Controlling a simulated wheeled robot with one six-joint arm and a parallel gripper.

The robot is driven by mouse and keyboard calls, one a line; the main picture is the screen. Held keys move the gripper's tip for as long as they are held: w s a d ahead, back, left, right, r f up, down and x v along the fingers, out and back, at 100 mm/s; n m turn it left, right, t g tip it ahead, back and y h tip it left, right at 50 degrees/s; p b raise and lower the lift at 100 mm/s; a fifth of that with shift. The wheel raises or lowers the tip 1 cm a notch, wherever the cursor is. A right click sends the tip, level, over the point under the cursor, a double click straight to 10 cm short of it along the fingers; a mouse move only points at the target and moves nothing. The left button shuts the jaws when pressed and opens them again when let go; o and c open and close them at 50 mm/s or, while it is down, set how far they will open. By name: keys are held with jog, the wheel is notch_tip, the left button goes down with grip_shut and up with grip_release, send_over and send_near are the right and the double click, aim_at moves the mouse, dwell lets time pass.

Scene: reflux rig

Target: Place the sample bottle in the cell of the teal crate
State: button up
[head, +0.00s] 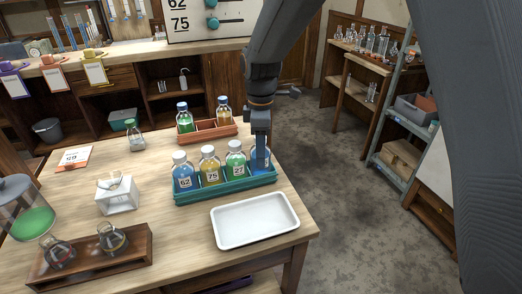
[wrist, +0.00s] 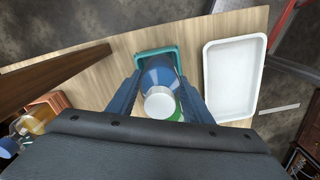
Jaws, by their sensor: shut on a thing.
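My gripper (head: 261,140) points down over the right end of the teal crate (head: 225,187) in the head view. It is shut on the sample bottle (head: 260,162), which has blue liquid and stands upright in or just over the crate's right-end cell. The fingers cover part of it, and its base is hidden behind the crate wall. In the wrist view the bottle's white cap (wrist: 159,103) shows between the two fingers (wrist: 157,80), with the crate rim (wrist: 152,51) around its far side. I cannot tell whether the base touches the crate floor.
The crate also holds a blue bottle (head: 184,176), a yellow bottle (head: 210,170) and a green bottle (head: 236,163). A white tray (head: 255,220) lies close in front. An orange crate (head: 207,132) with bottles stands behind. A wooden rack (head: 95,262) with flasks is at the front left.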

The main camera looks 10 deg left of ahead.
jog(key=shift+f, duration=0.2)
jog(key=o, duration=1.3)
notch_tip(320, 180, up, 12)
jog(key=shift+r+b, duration=0.1)
jog(key=shift+b, duration=0.8)
jog(key=s+d+f+m, duration=0.4)
jog(key=d+m, duration=0.1)
jog(key=d, duration=0.4)
jog(key=s+d+f+m, duration=0.3)
jog(key=d+m, duration=0.2)
jog(key=d, duration=0.3)
jog(key=s+d+f+m, duration=0.2)
jog(key=s+d+m, duration=0.1)
jog(key=s, duration=0.1)
jog(key=s+d+f+m, duration=0.2)
jog(key=s+d+m, duration=0.1)
jog(key=s, duration=0.1)
jog(key=s+d+f+m, duration=0.2)
jog(key=s+d+m, duration=0.1)
jog(key=s, duration=0.1)
jog(key=shift+d, duration=0.4)
